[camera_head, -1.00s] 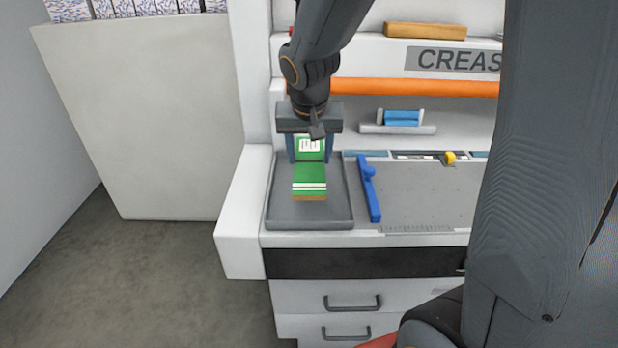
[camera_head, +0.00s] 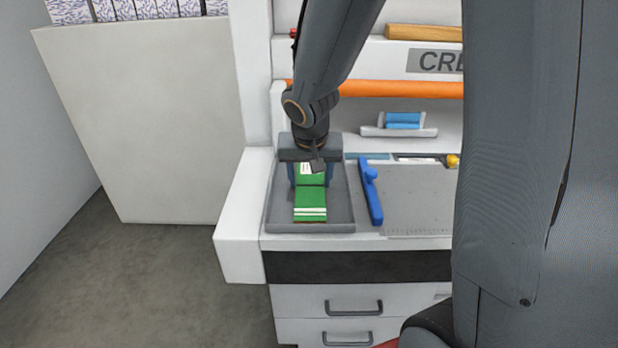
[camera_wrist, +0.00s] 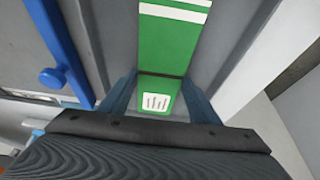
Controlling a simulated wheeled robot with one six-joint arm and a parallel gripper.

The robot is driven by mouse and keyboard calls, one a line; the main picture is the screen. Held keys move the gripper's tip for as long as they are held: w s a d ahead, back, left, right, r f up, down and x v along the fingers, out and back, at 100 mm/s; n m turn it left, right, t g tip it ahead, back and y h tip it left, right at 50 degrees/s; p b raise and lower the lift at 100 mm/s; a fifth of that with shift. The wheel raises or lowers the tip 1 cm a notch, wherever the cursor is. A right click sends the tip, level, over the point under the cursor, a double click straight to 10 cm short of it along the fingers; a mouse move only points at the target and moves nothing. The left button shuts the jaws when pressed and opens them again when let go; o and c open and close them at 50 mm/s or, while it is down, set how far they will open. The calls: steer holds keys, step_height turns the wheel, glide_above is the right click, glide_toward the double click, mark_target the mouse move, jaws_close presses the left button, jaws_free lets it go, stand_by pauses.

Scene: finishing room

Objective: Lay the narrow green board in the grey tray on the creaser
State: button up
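The narrow green board (camera_head: 310,204), with white stripes near its front end and a white label, is inside the grey tray (camera_head: 342,218) at the left end of the creaser. It lies level, within the tray's walls; I cannot tell whether it touches the floor. My gripper (camera_head: 311,180) points down over the board's rear part, its blue fingers at the two long sides, shut on it. In the wrist view the board (camera_wrist: 168,48) runs between the fingers (camera_wrist: 160,92), and the label shows close to the gripper.
A blue handled bar (camera_head: 371,192) stands just right of the tray on the creaser's grey bed (camera_head: 415,195). Behind is a small shelf with a blue block (camera_head: 403,120), below an orange roller (camera_head: 400,89). A pale cabinet (camera_head: 140,120) stands at the left.

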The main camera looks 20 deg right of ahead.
steer(key=o, duration=0.3)
steer(key=shift+r, duration=0.1)
steer(key=shift+r+p, duration=0.15)
steer(key=shift+p, duration=0.15)
steer(key=v, duration=1.2)
steer(key=shift+s+a, duration=0.1)
